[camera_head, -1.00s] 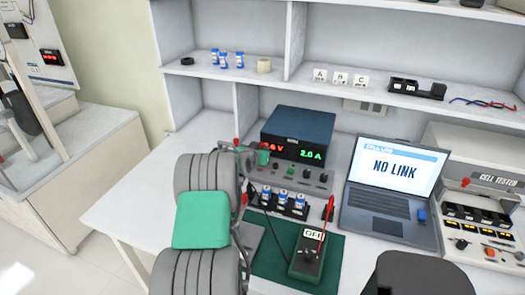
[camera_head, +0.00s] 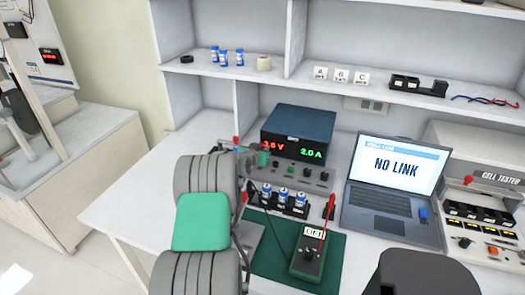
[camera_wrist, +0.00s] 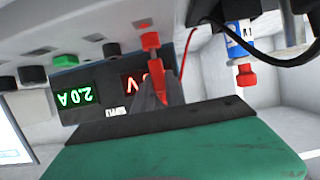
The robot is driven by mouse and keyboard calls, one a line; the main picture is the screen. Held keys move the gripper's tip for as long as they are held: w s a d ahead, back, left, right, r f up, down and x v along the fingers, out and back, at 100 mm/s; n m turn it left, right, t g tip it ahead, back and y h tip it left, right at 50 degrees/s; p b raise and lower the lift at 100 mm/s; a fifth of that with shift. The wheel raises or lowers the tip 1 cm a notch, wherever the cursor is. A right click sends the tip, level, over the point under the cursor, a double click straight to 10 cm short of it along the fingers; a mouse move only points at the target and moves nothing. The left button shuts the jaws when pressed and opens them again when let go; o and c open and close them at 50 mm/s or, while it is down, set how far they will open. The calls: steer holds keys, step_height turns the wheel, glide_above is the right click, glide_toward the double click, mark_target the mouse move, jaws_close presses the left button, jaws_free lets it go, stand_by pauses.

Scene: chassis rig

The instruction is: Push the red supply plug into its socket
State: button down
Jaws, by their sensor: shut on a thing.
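The red supply plug (camera_wrist: 159,80) is between the grey fingers of my gripper (camera_wrist: 160,96) in the wrist view. It points at the red socket (camera_wrist: 151,40) on the front panel of the power supply (camera_wrist: 80,30). In the head view the power supply (camera_head: 298,130) reads 3.6 V and 2.0 A. My arm hides most of the plug and fingers there.
A green terminal (camera_wrist: 112,50) and black knobs sit beside the socket. In the head view a cell holder (camera_head: 285,203), a meter (camera_head: 307,255) and a laptop (camera_head: 390,190) stand near.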

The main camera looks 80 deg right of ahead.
steer(key=shift+f+b, duration=0.6)
steer(key=shift+f, duration=0.15)
steer(key=c, duration=1.3)
jaws_free()
steer(key=shift+r, duration=0.1)
steer(key=v, duration=0.8)
steer(key=shift+d, duration=0.1)
